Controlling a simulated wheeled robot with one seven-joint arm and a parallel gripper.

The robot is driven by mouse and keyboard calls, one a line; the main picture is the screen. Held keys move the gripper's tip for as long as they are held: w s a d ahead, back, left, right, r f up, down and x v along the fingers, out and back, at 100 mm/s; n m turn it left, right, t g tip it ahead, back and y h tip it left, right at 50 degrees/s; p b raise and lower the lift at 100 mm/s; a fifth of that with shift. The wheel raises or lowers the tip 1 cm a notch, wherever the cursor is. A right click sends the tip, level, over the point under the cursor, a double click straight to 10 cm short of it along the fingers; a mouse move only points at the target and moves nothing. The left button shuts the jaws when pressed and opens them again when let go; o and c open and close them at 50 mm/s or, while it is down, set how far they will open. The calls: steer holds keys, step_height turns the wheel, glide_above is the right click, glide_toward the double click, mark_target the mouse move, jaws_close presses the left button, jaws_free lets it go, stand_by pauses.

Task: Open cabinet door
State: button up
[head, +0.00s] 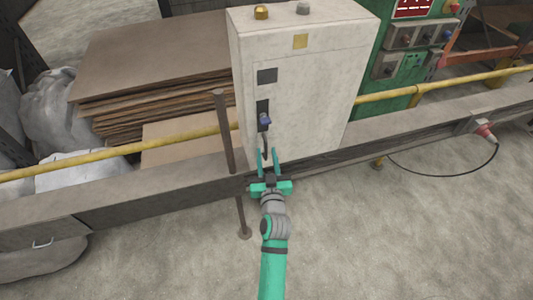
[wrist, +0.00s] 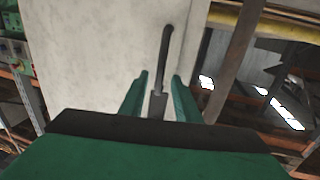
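The cabinet (head: 318,110) is a pale, worn grey-white box, and its door front faces me and looks closed. A dark recessed plate with a blue part (head: 265,120) is on the left side of that front. A thin dark handle (head: 265,145) hangs below it; in the wrist view the handle (wrist: 165,50) is a dark bar against the pale cabinet surface (wrist: 95,60). My gripper (head: 268,153) is at the lower left of the cabinet front with its green fingers apart. In the wrist view the bar lies between the fingertips (wrist: 160,76), with gaps on both sides.
A dark upright post (head: 225,130) stands just left of my gripper. A yellow pipe (head: 120,150) and a grey beam (head: 130,193) run across behind my gripper. Stacked brown sheets (head: 160,70) are at the left, a green machine (head: 405,60) at the right. The near floor (head: 400,230) is clear.

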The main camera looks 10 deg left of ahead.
steer(key=shift+w+a, duration=0.15)
steer(key=shift+w, duration=0.4)
jaws_close()
steer(key=shift+s, duration=0.15)
